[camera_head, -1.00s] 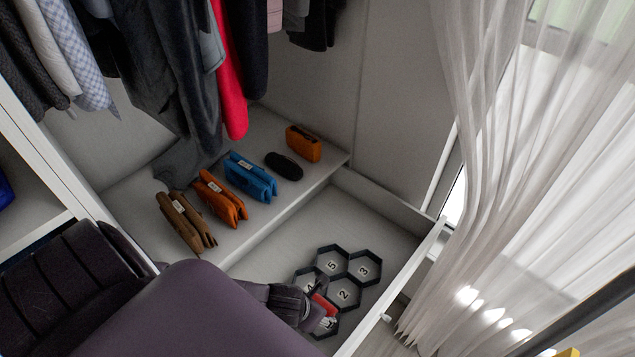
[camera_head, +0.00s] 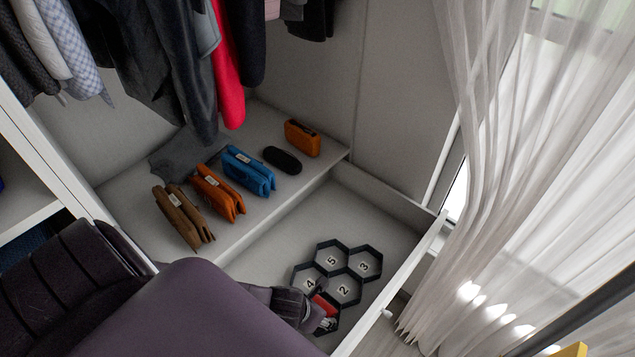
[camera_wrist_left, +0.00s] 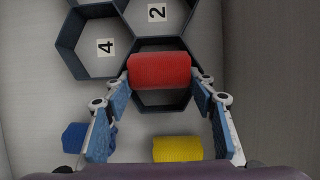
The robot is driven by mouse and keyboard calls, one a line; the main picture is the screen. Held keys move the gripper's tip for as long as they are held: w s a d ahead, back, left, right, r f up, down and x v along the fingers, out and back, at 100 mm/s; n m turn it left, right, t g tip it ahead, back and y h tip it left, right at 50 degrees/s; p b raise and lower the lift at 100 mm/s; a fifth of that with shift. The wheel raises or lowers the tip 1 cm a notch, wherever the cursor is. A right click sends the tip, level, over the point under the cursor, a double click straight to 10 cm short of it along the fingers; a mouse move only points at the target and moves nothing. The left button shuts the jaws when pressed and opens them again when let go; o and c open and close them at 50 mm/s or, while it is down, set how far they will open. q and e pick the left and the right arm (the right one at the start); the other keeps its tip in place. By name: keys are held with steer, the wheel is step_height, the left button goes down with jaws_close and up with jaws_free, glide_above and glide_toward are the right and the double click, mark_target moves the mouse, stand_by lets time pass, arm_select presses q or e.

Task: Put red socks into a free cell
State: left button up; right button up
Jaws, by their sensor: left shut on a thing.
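My left gripper (camera_wrist_left: 161,90) is shut on the red socks (camera_wrist_left: 159,70), a rolled red bundle between its two fingers. In the left wrist view the bundle is over the near cell of the hexagonal organizer (camera_wrist_left: 118,18) and hides part of that cell; I cannot tell whether it touches the bottom. Cells 4 (camera_wrist_left: 104,61) and 2 (camera_wrist_left: 158,30) look empty. In the head view my left gripper (camera_head: 318,312) is in the open drawer (camera_head: 395,208), partly hidden by my arm, with a bit of red showing. Cells 5 and 3 also look empty. My right gripper is not in view.
A blue roll (camera_wrist_left: 75,137) and a yellow roll (camera_wrist_left: 177,148) lie outside the cells, near the fingers. Several folded bags, including a blue one (camera_head: 248,172), stand on the shelf behind the drawer. Clothes hang above. A sheer curtain (camera_head: 530,180) is at the right.

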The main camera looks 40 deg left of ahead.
arm_select(q)
steer(key=shift+s+f, duration=0.1)
steer(key=shift+s, duration=0.1)
steer(key=o, duration=1)
steer(key=shift+s, duration=0.1)
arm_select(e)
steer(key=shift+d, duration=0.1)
